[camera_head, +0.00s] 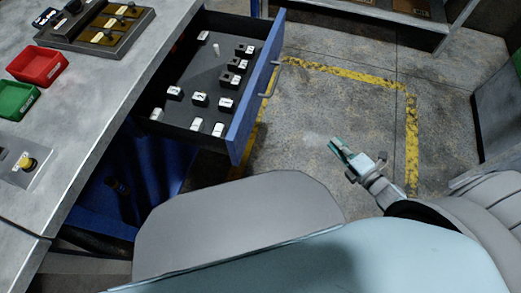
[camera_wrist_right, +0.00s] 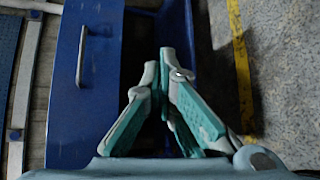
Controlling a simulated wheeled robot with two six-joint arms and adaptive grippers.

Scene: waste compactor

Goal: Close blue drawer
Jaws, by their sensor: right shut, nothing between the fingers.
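The blue drawer (camera_head: 253,100) is pulled out from under the grey workbench at the upper middle of the head view. Its dark tray holds several small black and white blocks. A handle (camera_head: 271,80) is on its outer face. My right gripper (camera_head: 337,147) is shut and empty, to the right of the drawer front and apart from it. In the right wrist view, its teal fingers (camera_wrist_right: 164,56) meet at the tips. A blue panel (camera_wrist_right: 97,110) with a handle (camera_wrist_right: 82,56) shows left of them there. My left gripper is not in view.
On the workbench (camera_head: 88,87) stand a red bin (camera_head: 38,66), a green bin (camera_head: 16,100) and a yellow button (camera_head: 26,163). Concrete floor with yellow lines (camera_head: 410,140) lies open right of the drawer. A metal shelf (camera_head: 385,20) stands at the back.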

